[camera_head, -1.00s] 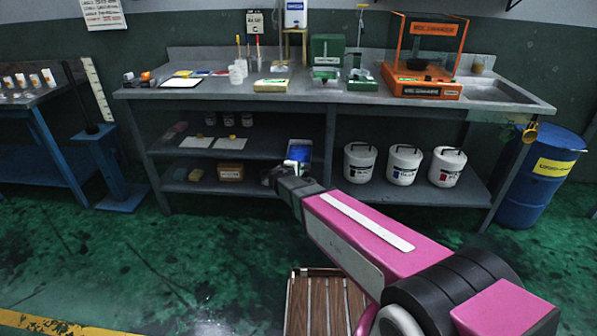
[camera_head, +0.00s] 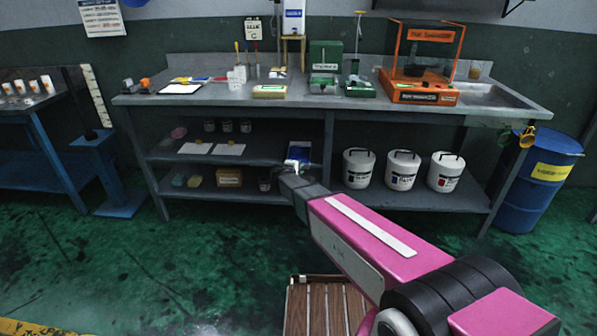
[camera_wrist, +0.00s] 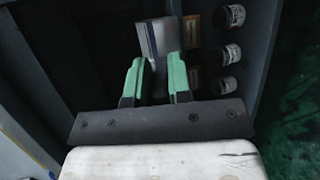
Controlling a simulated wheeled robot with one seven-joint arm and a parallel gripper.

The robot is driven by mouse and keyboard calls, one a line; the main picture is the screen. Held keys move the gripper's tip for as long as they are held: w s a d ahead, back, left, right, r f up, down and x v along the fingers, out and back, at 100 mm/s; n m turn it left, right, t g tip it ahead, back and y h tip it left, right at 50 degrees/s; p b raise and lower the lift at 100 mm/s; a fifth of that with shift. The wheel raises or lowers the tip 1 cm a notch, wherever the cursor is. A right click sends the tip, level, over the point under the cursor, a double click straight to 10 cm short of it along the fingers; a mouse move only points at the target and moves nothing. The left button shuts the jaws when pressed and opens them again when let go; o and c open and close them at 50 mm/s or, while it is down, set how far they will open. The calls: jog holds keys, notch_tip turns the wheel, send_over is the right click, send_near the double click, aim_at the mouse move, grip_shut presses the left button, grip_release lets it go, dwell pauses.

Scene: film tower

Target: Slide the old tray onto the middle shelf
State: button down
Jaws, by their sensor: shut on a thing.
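In the head view the blue tray (camera_head: 302,151) is at the right end of the left bay, at about the height of the middle shelf (camera_head: 262,155). My gripper (camera_head: 293,167) is at its front edge. In the wrist view my green fingers (camera_wrist: 156,78) are shut on the near end of the tray, which shows as a grey-blue slab (camera_wrist: 157,40) reaching ahead of them. I cannot tell whether the tray rests on the shelf. My fingers hide its near end.
Two white sheets (camera_head: 228,149) and several small jars (camera_head: 228,127) occupy the middle shelf to the left. A bench upright (camera_head: 328,150) stands close on the right, with white buckets (camera_head: 401,170) beyond. A cardboard box (camera_head: 229,177) sits on the lower shelf.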

jog(key=shift+w+f, duration=0.25)
jog(key=shift+w, duration=0.95)
jog(key=shift+w+d+f, duration=0.1)
jog(key=shift+w+f, duration=0.05)
jog(key=shift+w, duration=1.9)
jog(key=shift+w+d+f, duration=0.1)
jog(key=shift+w+f, duration=0.05)
jog(key=shift+w, duration=1.95)
jog(key=shift+w+f, duration=0.15)
jog(key=shift+w, duration=1.9)
jog(key=c, duration=1)
grip_release()
jog(key=shift+o, duration=0.2)
